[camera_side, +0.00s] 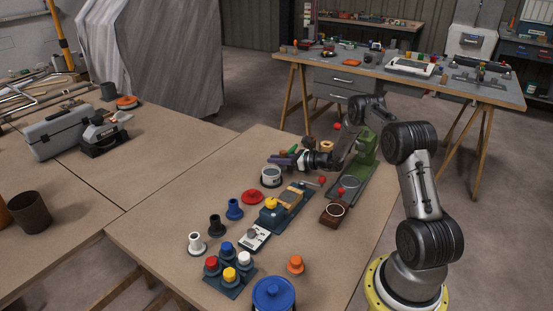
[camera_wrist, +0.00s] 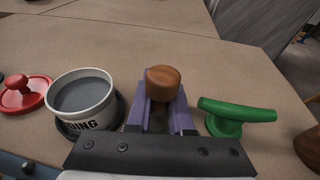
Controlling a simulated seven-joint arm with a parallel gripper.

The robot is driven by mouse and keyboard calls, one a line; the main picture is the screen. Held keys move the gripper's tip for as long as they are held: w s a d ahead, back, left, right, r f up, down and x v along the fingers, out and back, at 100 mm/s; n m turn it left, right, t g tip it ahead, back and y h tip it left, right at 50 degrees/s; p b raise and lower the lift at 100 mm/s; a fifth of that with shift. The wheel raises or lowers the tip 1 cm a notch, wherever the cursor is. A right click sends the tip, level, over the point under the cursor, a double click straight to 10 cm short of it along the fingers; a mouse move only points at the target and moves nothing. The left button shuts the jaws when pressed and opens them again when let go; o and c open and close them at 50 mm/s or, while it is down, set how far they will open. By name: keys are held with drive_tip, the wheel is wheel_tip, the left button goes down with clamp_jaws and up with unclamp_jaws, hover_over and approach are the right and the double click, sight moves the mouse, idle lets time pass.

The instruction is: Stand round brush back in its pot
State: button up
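The round brush shows in the wrist view as a brown wooden rounded handle end (camera_wrist: 163,82) between the purple fingers of my gripper (camera_wrist: 161,112). The fingers sit close on both sides of it and look shut on it; its bristles are hidden. In the side view my gripper (camera_side: 285,158) reaches leftward low over the table, and the brush cannot be made out clearly. A white pot (camera_wrist: 112,112) with dark lettering and a grey inside stands just left of the fingers in the wrist view. It also shows in the side view (camera_side: 271,177), close below the gripper.
A green cleat-shaped piece (camera_wrist: 236,112) stands right of the fingers, with a brown wooden piece (camera_wrist: 309,148) beyond. A red knobbed disc (camera_wrist: 24,95) is left of the pot. A blue fixture (camera_side: 287,208) stands nearby. Table beyond the fingertips is clear.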

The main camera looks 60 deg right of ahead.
drive_tip(key=shift+o, duration=0.4)
drive_tip(key=shift+v, duration=5.55)
drive_tip(key=s+a+r+n+g+y, duration=0.1)
drive_tip(key=a+r+n+g+y, duration=0.25)
drive_tip(key=a+r+n, duration=0.75)
drive_tip(key=a+r+n+g+y, duration=0.3)
drive_tip(key=a+r+n+g, duration=0.25)
drive_tip(key=a, duration=0.85)
drive_tip(key=s+a+r+n+g+h, duration=0.25)
drive_tip(key=s+a+r+n, duration=0.25)
drive_tip(key=s+a+n, duration=0.35)
drive_tip(key=s+r+n+t+h, duration=0.2)
drive_tip(key=s+n+h, duration=0.4)
drive_tip(key=s, duration=1)
drive_tip(key=n, duration=0.3)
drive_tip(key=shift+d+r, duration=0.15)
drive_tip(key=shift+r, duration=0.25)
